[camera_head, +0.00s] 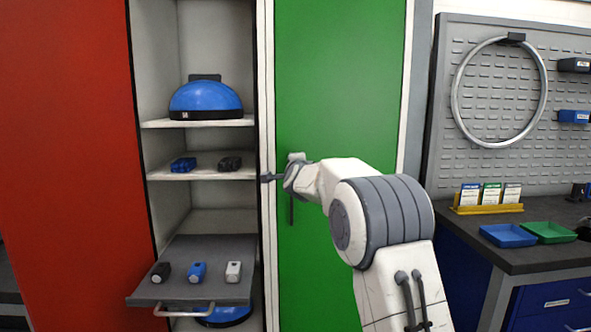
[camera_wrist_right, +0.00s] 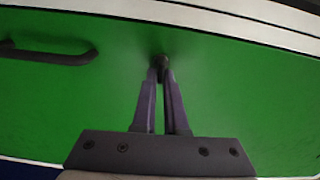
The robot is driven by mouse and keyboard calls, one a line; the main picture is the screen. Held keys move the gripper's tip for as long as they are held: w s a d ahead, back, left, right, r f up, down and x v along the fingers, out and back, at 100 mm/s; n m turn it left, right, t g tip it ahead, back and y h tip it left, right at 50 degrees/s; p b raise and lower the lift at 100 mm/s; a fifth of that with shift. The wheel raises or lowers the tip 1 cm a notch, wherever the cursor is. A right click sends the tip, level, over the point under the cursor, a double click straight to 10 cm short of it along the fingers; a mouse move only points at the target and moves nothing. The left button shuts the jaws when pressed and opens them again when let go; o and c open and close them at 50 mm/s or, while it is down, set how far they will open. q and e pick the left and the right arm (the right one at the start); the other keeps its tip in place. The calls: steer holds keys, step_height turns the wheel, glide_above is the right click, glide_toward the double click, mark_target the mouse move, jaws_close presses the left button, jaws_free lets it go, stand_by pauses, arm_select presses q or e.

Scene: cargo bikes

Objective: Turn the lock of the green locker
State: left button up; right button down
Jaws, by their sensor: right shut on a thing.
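The green locker (camera_head: 340,80) is closed, and its flat door fills most of the right wrist view (camera_wrist_right: 230,90). My right gripper (camera_wrist_right: 160,74) is at the door, its two fingers closing together at the tips on the small dark lock (camera_wrist_right: 162,61). The fingertips hide part of the lock, so its turn angle cannot be told. In the head view my right arm reaches in from the right and its gripper (camera_head: 271,178) is near the door's left edge; the lock cannot be made out there. A dark door handle (camera_head: 291,208) hangs just below the wrist. My left gripper is not in view.
Left of the green door is an open locker with shelves (camera_head: 200,174) holding a blue helmet (camera_head: 205,97) and small items. Its grey tray (camera_head: 190,290) sticks out low. A red door (camera_head: 60,150) is at far left, a workbench (camera_head: 540,255) at right.

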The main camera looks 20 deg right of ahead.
steer(key=shift+f+m, duration=0.1)
steer(key=shift+m, duration=0.3)
steer(key=shift+d, duration=0.1)
steer(key=c, duration=1)
jaws_free()
steer(key=shift+o, duration=0.2)
steer(key=b+v, duration=0.3)
steer(key=v, duration=0.7)
steer(key=shift+s, duration=0.25)
